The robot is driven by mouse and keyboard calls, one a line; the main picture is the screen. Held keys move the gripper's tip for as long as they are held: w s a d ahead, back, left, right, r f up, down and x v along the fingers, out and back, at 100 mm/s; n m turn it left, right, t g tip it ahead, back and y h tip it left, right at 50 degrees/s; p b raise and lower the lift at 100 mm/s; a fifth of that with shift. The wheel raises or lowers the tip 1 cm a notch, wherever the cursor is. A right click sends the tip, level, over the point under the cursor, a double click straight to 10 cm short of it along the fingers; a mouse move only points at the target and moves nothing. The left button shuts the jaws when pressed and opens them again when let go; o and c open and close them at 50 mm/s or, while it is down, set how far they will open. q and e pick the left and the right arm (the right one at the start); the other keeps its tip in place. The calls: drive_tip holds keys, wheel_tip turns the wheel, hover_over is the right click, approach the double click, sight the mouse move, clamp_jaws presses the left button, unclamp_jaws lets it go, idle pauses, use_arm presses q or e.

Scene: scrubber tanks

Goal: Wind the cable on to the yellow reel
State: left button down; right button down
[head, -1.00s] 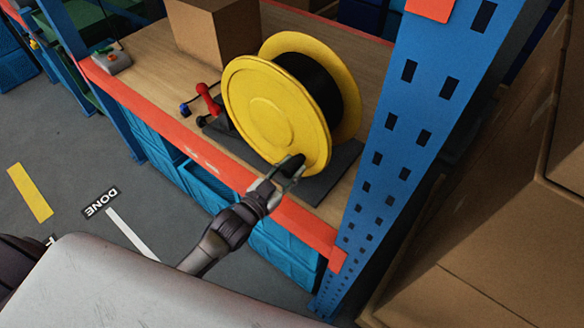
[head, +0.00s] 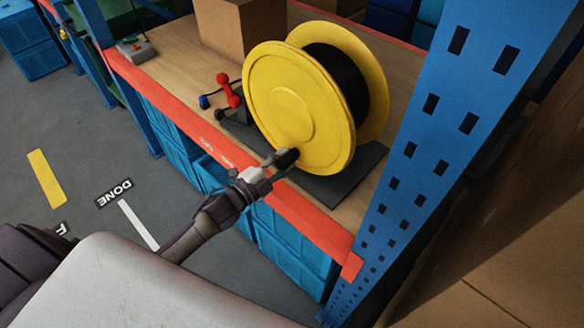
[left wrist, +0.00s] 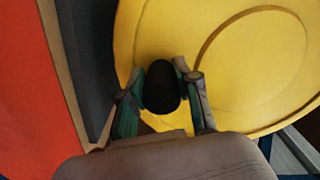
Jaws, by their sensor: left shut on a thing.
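The yellow reel (head: 290,90) stands on a dark base plate (head: 345,178) on the wooden shelf. Black cable (head: 338,82) lies wound between its two flanges. A black crank handle (head: 287,156) sticks out from the lower part of the near flange. My left gripper (head: 281,163) is shut on this handle. In the left wrist view the handle (left wrist: 162,88) sits between the two fingers, with the yellow flange (left wrist: 225,60) behind it. My right gripper is in neither view.
A red-handled device (head: 229,90) stands left of the reel, and a cardboard box (head: 240,28) behind it. An orange beam (head: 180,118) edges the shelf, with blue crates (head: 290,250) below. A blue upright (head: 425,140) stands close on the right.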

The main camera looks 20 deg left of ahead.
sight(258, 96)
use_arm(q)
drive_tip(key=a+m+b, duration=0.1)
drive_tip(key=a+m, duration=0.1)
drive_tip(key=w+a+r+m, duration=0.1)
drive_tip(key=a+m, duration=0.1)
drive_tip(key=m, duration=0.1)
drive_tip(key=w+a+m+b, duration=0.1)
drive_tip(key=a+m, duration=0.1)
drive_tip(key=a, duration=0.1)
drive_tip(key=shift+w+r+b, duration=0.15)
drive_tip(key=shift+w+b, duration=0.1)
drive_tip(key=shift+b, duration=0.1)
drive_tip(key=a+r+m, duration=0.1)
drive_tip(key=r+m, duration=0.1)
drive_tip(key=w+a+r+m, duration=0.1)
drive_tip(key=a+m, duration=0.1)
drive_tip(key=m, duration=0.1)
drive_tip(key=a+r+m+b, duration=0.1)
drive_tip(key=r+m, duration=0.1)
drive_tip(key=shift+w+a+r+m, duration=0.2)
drive_tip(key=shift+w+r+m, duration=0.1)
drive_tip(key=shift+w+r, duration=0.05)
drive_tip(key=shift+w+a+r+m, duration=0.1)
drive_tip(key=shift+a+r+m, duration=0.2)
drive_tip(key=shift+r+m, duration=0.5)
drive_tip(key=shift+a+r+m, duration=0.15)
drive_tip(key=shift+r+m, duration=1.1)
drive_tip(key=shift+m, duration=0.05)
